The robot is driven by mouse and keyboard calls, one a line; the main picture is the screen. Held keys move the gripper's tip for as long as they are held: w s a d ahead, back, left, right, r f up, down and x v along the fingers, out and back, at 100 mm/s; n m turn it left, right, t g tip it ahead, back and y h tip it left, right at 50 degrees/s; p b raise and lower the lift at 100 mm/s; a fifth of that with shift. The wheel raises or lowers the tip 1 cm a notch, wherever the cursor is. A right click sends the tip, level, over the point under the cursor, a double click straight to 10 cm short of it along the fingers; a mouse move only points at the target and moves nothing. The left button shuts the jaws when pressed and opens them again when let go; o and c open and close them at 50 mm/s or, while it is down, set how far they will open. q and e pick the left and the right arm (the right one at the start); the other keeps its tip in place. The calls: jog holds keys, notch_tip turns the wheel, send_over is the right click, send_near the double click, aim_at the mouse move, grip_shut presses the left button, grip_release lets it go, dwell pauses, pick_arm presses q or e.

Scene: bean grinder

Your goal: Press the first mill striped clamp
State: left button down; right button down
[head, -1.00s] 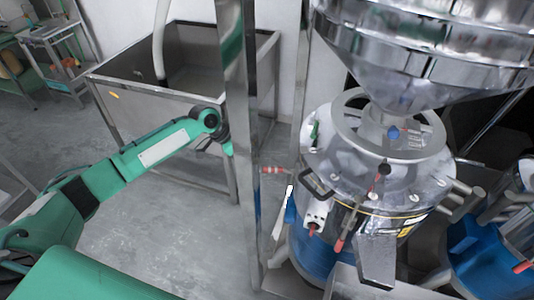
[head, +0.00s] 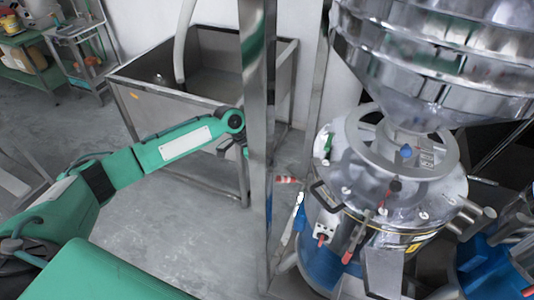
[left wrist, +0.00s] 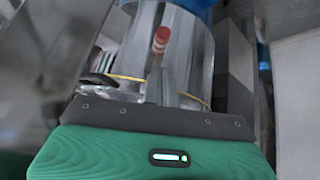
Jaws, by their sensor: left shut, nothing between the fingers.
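A small red-and-white striped piece, which looks like the striped clamp (head: 287,180), shows left of the mill (head: 405,185), beside the upright metal post (head: 256,130). In the left wrist view, a red piece with a pale band (left wrist: 161,38) stands out ahead of my gripper, in front of shiny metal. My left arm reaches in from the left, and its wrist end goes behind the post. My left gripper (left wrist: 160,115) is shut and empty; its fingertips are hard to make out. It is apart from the red piece. My right gripper is not in view.
A metal sink (head: 190,95) stands behind my left arm. The post stands between the arm and the mill. A large steel hopper (head: 430,60) hangs over the mill. Red-tipped levers (head: 352,250) stick out at the mill's front. Bare floor lies below my arm.

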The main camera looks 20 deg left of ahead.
aim_at(291, 181)
pick_arm(q)
jog(key=p+x, duration=0.1)
jog(key=x, duration=0.4)
jog(key=shift+d+p, duration=0.1)
jog(key=shift+p, duration=0.3)
jog(key=shift+d+f, duration=0.15)
jog(key=shift+f, duration=0.3)
jog(key=shift+w, duration=0.1)
